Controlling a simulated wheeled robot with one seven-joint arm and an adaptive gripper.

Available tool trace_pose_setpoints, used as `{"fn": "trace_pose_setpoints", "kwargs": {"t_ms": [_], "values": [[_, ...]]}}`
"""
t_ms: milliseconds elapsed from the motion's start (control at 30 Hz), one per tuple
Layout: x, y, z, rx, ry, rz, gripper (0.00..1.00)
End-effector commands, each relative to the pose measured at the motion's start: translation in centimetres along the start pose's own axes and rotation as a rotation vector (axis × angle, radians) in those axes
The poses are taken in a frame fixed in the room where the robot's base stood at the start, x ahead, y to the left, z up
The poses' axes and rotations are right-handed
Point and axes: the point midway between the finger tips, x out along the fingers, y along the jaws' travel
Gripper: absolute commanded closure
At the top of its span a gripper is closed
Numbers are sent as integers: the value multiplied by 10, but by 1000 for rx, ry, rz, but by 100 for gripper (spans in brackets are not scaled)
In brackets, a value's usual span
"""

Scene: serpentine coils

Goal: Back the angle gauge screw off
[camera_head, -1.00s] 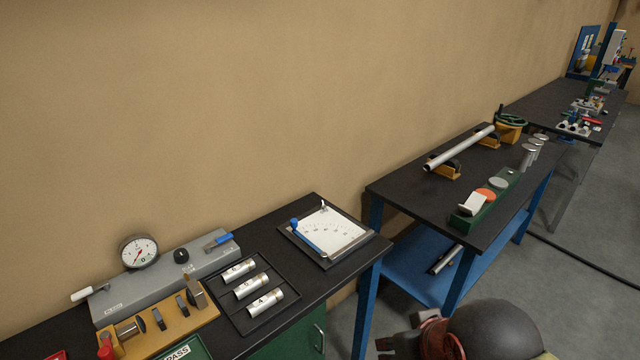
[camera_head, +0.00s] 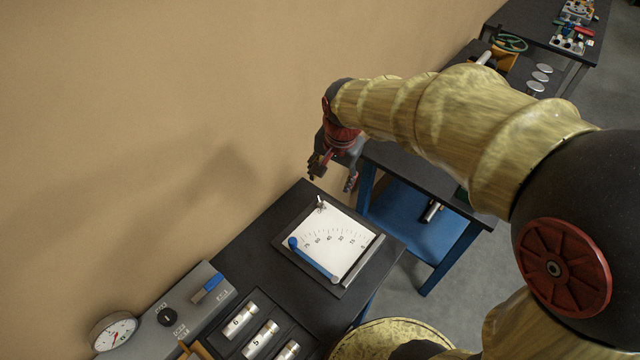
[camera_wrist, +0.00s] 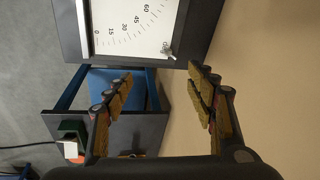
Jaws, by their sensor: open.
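The angle gauge (camera_head: 345,241) lies on the black bench top, a dark plate with a white scale face. A small metal screw with a winged head (camera_head: 321,205) stands at its far corner in the head view; it also shows in the wrist view (camera_wrist: 167,50). A blue arm (camera_head: 313,259) runs along the face's left edge in the head view. My gripper (camera_head: 334,178) is open and empty, above and beyond the screw corner, apart from it. In the wrist view my two fingers (camera_wrist: 160,80) spread apart, with the screw between and past their tips.
The wall rises close behind the bench. A tray of metal cylinders (camera_head: 260,334) and a grey dial-gauge box (camera_head: 175,318) stand left of the gauge. A blue-framed table (camera_head: 415,225) stands to the right, across a gap. Bare bench top lies left of the gauge.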

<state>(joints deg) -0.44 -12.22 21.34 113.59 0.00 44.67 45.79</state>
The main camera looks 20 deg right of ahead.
Motion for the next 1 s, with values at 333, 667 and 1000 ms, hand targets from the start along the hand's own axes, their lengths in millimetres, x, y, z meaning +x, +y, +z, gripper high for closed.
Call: {"fn": "trace_pose_setpoints", "kwargs": {"t_ms": [333,667,1000], "values": [[85,-42,-37,464,-88,147,44],[134,-42,-37,641,-98,204,44],[181,-34,-29,642,-99,206,44]]}}
